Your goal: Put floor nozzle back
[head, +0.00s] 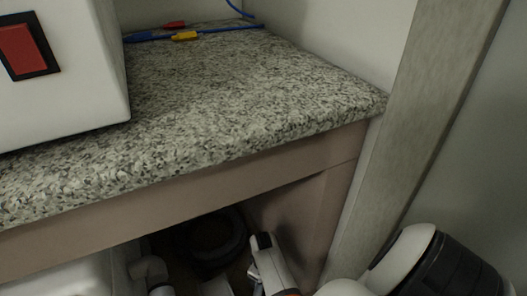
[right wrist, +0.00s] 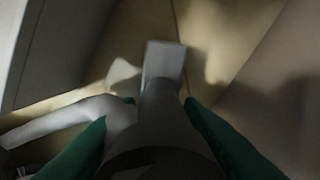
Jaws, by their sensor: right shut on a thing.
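In the right wrist view, my right gripper (right wrist: 158,104) has its two green fingers on either side of a grey tubular piece with a pale, flat end, which I take to be the floor nozzle (right wrist: 163,62). It is shut on this piece, which points away from the camera over a tan surface. The near part of the piece is dark. In the head view my right arm comes in at the lower right and goes under the counter; the fingers and held piece cannot be made out clearly there. My left gripper is in neither view.
A speckled stone counter (head: 230,95) overhangs the dark space below. Under it are a dark ring-shaped coil (head: 238,240) and white pipe fittings (head: 150,268). A side panel (head: 335,205) bounds the space at right. A white box with a red switch (head: 20,50) stands on the counter.

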